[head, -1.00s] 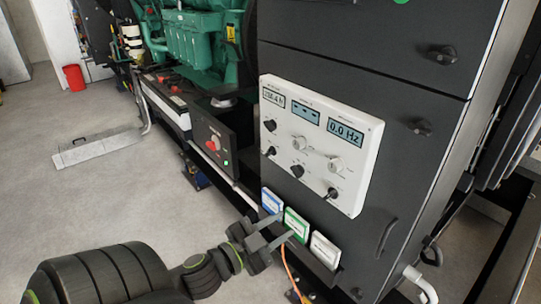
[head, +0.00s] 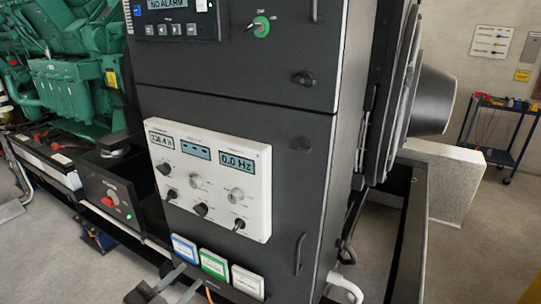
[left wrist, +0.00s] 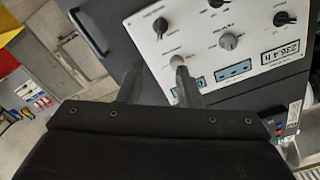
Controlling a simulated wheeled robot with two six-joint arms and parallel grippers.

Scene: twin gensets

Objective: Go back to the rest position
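My left gripper (head: 188,276) is at the bottom edge of the head view, in front of the lower part of the dark control cabinet (head: 318,150). It lies close to the blue, green and white label cards (head: 214,263); I cannot tell whether it touches them. In the left wrist view its two fingers (left wrist: 156,75) are apart, with nothing between them. Beyond them is the white meter panel (left wrist: 215,50), upside down there, with several knobs and displays. The same white panel (head: 208,180) faces me in the head view, reading 0.0 Hz. My right gripper is not in view.
A black box with a red knob (head: 112,198) stands left of the cabinet, beside the green engine (head: 75,80). A green switch (head: 261,27) is on the upper cabinet. Far right are a tool cart (head: 500,130) and a pale low block (head: 455,185), with open floor nearby.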

